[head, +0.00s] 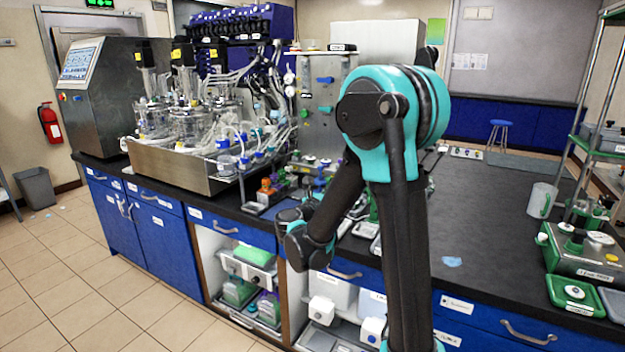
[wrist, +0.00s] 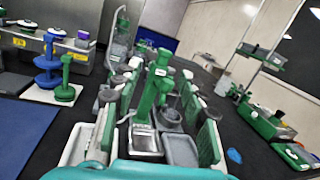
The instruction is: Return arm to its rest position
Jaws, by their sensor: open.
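My arm is bent at a large teal elbow joint in the middle of the head view, and its forearm slopes down to the left. My gripper (head: 298,222) is at the front edge of the black bench (head: 490,230), partly hidden by my wrist. It is open, and I see nothing held. In the wrist view the teal edge along the bottom is part of my own arm end. Beyond it, a green stand (wrist: 152,90) and grey trays (wrist: 180,150) are on the bench. The fingertips are hard to make out there.
Glass bioreactors (head: 188,122) with tubing stand in a steel tray at the back left. A green-based device (head: 580,255) and a clear jug (head: 540,200) are at the right. Blue drawers (head: 155,225) and open shelves lie below the bench. The bench's right middle is mostly clear.

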